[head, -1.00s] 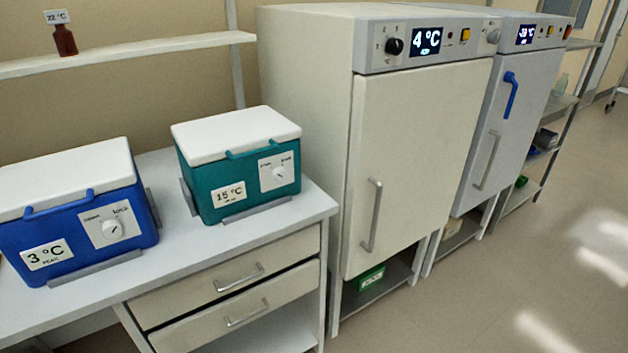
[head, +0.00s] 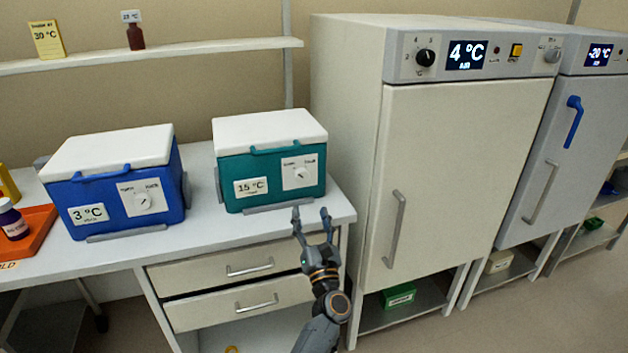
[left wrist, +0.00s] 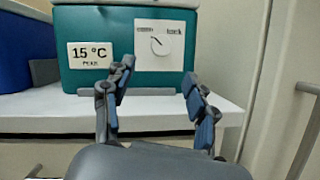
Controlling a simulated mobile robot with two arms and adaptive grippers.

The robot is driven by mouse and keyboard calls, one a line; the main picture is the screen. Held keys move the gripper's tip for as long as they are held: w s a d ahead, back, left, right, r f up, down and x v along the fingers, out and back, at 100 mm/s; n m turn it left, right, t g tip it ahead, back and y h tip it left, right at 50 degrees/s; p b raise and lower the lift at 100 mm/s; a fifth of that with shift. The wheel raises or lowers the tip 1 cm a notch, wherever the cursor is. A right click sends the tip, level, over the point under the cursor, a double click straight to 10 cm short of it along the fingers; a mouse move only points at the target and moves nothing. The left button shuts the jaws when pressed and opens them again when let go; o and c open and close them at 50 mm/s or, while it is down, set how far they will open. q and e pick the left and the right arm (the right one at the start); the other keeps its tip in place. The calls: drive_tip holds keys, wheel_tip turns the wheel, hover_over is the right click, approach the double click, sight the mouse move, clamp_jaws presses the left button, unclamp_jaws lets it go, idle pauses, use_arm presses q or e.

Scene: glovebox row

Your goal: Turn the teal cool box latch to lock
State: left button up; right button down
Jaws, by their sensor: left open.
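The teal cool box (head: 231,174) stands on the bench with its white lid down and a 15 °C label on its front. Its latch, a round white knob (head: 300,174) on a white plate, also shows in the left wrist view (left wrist: 159,46). Its dark pointer mark slants toward the upper left there, on the side of the word opposite "lock". My left gripper (head: 312,212) is open and empty, in front of the bench edge and below the latch, apart from the box. Its two fingers (left wrist: 157,88) stand spread in the left wrist view. My right gripper is not in view.
A blue cool box (head: 105,188) with a similar knob stands to the left. Low grey rails (head: 280,205) edge the teal box. Drawers (head: 245,265) are below the bench top, and a tall 4 °C cabinet (head: 440,180) stands close on the right.

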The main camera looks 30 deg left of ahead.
sight(303, 178)
use_arm(q)
drive_tip(key=p+x, duration=0.1)
drive_tip(key=x, duration=0.9)
drive_tip(key=shift+w+p, duration=0.15)
drive_tip(key=shift+p, duration=0.15)
drive_tip(key=shift+w+a+r, duration=0.2)
drive_tip(key=shift+w+a, duration=0.2)
drive_tip(key=shift+w, duration=0.05)
drive_tip(key=shift+c, duration=0.4)
drive_tip(key=c, duration=1.1)
